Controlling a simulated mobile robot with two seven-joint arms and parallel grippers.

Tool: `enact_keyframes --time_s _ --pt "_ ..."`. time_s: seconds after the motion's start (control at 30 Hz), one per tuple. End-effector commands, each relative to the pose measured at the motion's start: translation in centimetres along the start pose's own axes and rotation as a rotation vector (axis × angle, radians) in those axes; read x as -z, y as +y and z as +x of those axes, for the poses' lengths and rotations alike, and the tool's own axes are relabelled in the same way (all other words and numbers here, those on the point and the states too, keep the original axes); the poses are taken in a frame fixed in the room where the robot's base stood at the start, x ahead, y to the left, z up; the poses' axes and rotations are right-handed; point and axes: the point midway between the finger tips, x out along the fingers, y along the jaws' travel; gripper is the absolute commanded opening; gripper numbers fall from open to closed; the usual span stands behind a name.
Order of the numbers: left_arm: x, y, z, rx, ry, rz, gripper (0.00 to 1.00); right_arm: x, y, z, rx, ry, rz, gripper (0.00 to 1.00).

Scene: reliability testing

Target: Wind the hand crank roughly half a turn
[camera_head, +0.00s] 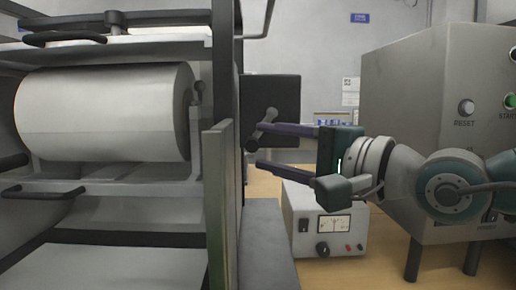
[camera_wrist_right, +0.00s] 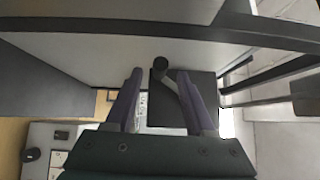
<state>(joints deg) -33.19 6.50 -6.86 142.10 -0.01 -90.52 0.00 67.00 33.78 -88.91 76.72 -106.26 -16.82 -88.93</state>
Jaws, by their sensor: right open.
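The hand crank (camera_head: 261,130) is a grey arm on a dark square plate (camera_head: 287,92) at the side of the machine. It slants down to the left from its hub. In the right wrist view the crank's dark knob (camera_wrist_right: 161,63) shows between the two fingertips, with the plate (camera_wrist_right: 160,106) behind. My right gripper (camera_head: 261,150) is open, its purple fingers pointing left at the crank, one above the other in the head view. It also shows in the right wrist view (camera_wrist_right: 160,74). I cannot tell whether either finger touches the knob. My left gripper is out of view.
The machine frame with a large white roller (camera_head: 105,112) fills the left, with an upright panel (camera_head: 217,200) near the crank. A meter box (camera_head: 322,222) stands below my right gripper. A grey control cabinet (camera_head: 420,90) stands at right.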

Motion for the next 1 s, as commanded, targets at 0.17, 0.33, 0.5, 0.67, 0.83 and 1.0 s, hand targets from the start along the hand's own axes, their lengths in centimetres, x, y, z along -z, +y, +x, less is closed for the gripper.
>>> enact_keyframes --time_s 0.17,0.33,0.5,0.67,0.83,1.0 --pt "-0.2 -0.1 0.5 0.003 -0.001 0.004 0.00 0.0 0.1 1.7 0.000 0.000 0.001 0.55" --pt "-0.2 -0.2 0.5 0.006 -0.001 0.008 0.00 0.0 0.0 2.0 0.000 0.001 0.001 0.55" --pt "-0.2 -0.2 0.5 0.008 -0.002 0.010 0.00 0.0 0.0 2.0 0.000 0.000 0.002 0.55" --pt "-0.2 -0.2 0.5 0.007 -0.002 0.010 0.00 0.0 0.0 2.0 0.000 0.000 0.002 0.36" --pt "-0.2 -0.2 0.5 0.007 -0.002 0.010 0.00 0.0 0.0 2.0 0.000 0.000 0.003 0.17" --pt "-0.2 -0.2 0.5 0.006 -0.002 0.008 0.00 0.0 0.0 2.0 0.000 0.000 0.003 0.00"
